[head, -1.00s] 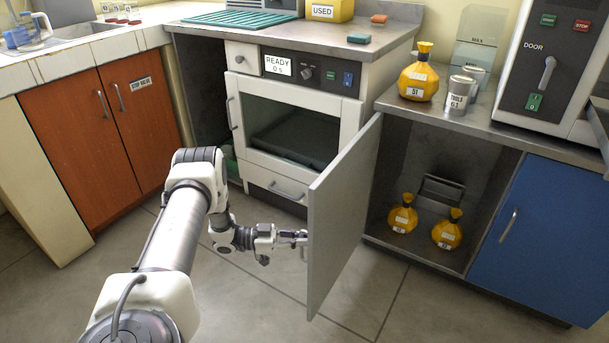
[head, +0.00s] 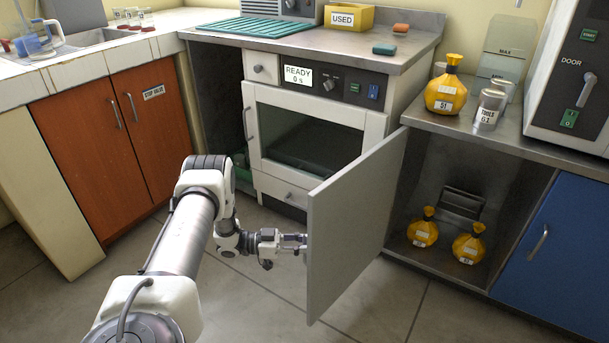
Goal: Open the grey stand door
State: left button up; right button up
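The grey stand door (head: 350,225) stands swung out from the stand at the right, and the stand's inside (head: 455,165) is exposed. My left gripper (head: 298,243) is at the left side of the door, low down, at the edge of the panel. Its fingertips are small and partly hidden by the door, so I cannot tell whether they are shut on a handle. My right gripper is not in view.
Two yellow flasks (head: 422,228) stand inside the open stand. A yellow flask (head: 446,90) and a metal can (head: 488,108) stand on its top. A blue door (head: 555,240) is at the right. An incubator (head: 305,130) stands behind the grey door. Floor (head: 260,310) in front is clear.

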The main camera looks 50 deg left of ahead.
pick_arm(q)
jog(key=v, duration=1.2)
dwell(0.4)
